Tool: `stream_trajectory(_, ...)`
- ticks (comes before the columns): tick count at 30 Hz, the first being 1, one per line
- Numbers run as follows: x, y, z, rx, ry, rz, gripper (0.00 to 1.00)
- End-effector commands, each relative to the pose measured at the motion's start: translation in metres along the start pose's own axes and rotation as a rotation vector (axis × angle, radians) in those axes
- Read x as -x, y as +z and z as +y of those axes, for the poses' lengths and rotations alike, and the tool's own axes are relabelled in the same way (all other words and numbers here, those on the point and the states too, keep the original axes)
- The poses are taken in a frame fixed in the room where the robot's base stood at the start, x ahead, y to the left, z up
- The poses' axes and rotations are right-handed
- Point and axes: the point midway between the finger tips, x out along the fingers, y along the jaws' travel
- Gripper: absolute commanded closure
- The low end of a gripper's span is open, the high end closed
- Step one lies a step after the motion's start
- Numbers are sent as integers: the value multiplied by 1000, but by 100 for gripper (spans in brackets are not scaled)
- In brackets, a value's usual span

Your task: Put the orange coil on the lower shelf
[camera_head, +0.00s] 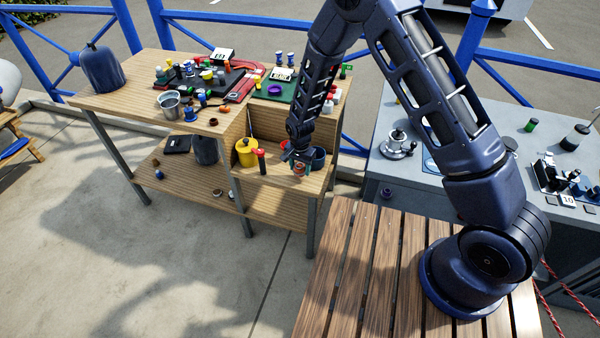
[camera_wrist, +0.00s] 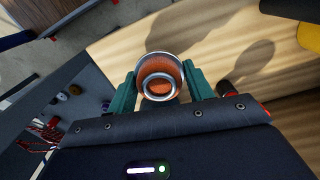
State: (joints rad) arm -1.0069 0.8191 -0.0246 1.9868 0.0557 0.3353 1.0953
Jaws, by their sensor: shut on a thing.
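My gripper (camera_head: 299,165) is shut on the orange coil (camera_wrist: 171,70), a round orange thing with silvery rings, held between the green fingers in the wrist view. In the head view the coil (camera_head: 299,170) shows small and partly covered below the fingers, in front of the wooden bench's right part.
A yellow pot (camera_head: 246,152) and a red-topped dark cylinder (camera_head: 261,161) stand just left of my gripper, and a dark blue cup (camera_head: 318,158) just right. The bench top (camera_head: 130,95) above is crowded at its right. Bench legs (camera_head: 240,200) stand along the front edge.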

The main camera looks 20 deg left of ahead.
Motion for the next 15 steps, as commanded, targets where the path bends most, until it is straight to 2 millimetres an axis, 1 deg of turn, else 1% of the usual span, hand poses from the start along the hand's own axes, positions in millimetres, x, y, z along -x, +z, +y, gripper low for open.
stream_trajectory(3, -16, 0, 1, -1, 3, -1, 75)
stream_trajectory(6, -27, 0, 0, -1, 1, -1, 75)
stream_trajectory(15, -29, 0, 0, 0, 1, 0, 75)
